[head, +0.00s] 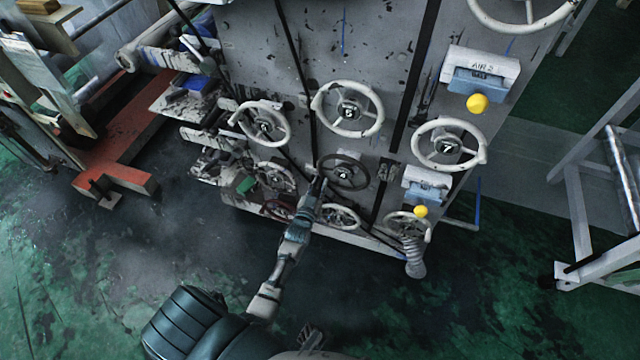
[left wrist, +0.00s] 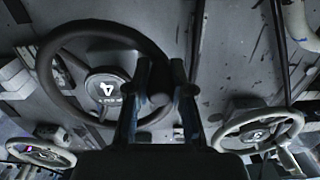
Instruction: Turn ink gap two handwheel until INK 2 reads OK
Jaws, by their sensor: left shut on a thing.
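A dark handwheel (head: 343,171) with a 4 on its hub sits low on the grey machine panel. In the left wrist view the same dark wheel (left wrist: 60,98) fills the left half. My left gripper (head: 317,187) is at this wheel's lower left rim in the head view. In the left wrist view its two fingers (left wrist: 159,85) stand on either side of a knob at the wheel's right edge, shut on the wheel. I cannot make out an INK 2 reading. My right gripper is not clearly seen; a grey piece at the bottom edge may be part of my right arm.
Pale handwheels surround it: 5 (head: 349,109) above, 7 (head: 448,145) to the right, another (head: 264,127) to the left, and one (head: 341,217) just below. A white frame (head: 580,230) stands far right. The near floor is clear.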

